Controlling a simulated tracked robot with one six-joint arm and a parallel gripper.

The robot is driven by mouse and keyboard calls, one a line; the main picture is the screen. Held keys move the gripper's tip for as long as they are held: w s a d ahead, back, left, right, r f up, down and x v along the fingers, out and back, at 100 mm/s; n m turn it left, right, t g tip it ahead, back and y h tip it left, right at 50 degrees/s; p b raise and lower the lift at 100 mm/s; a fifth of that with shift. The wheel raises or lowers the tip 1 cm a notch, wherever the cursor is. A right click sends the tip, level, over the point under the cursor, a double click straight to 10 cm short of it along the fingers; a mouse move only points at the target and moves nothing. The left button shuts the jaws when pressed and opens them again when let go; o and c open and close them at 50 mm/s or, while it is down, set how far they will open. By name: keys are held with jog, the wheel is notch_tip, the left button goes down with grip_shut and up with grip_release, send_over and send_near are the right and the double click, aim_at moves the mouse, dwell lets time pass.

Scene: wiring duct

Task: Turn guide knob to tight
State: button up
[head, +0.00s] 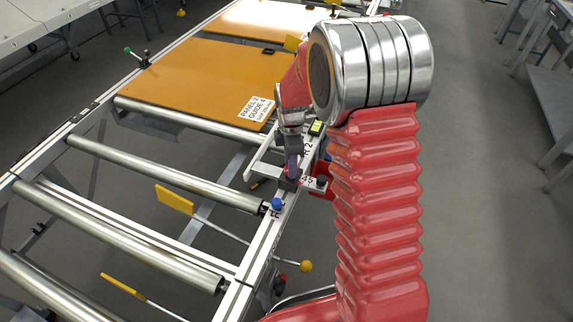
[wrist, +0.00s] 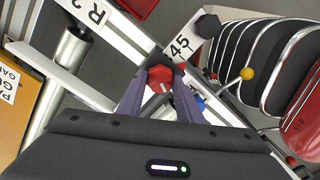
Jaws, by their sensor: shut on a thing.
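A red knob (wrist: 159,76) with a small white mark sits on the light metal rail in the wrist view. My gripper (wrist: 160,84) has its two dark purple fingers on either side of the knob and is shut on it. In the head view my gripper (head: 291,172) points down at the rail, and the knob between its fingers cannot be made out. A white plate marked 45 (wrist: 181,46) lies just beyond the knob in the wrist view. I cannot read a tight or loose marking on the knob.
A black knob (wrist: 208,25) stands near the 45 plate. A blue knob (head: 277,204) sits on the rail nearer me. Metal rollers (head: 165,174) and an orange panel (head: 200,80) lie left. A yellow ball-ended lever (head: 306,266) sticks out below the rail.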

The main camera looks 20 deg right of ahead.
jog(key=shift+w, duration=0.1)
jog(key=shift+c, duration=0.8)
jog(key=shift+a, duration=0.55)
jog(key=shift+c, duration=0.2)
jog(key=shift+d, duration=0.6)
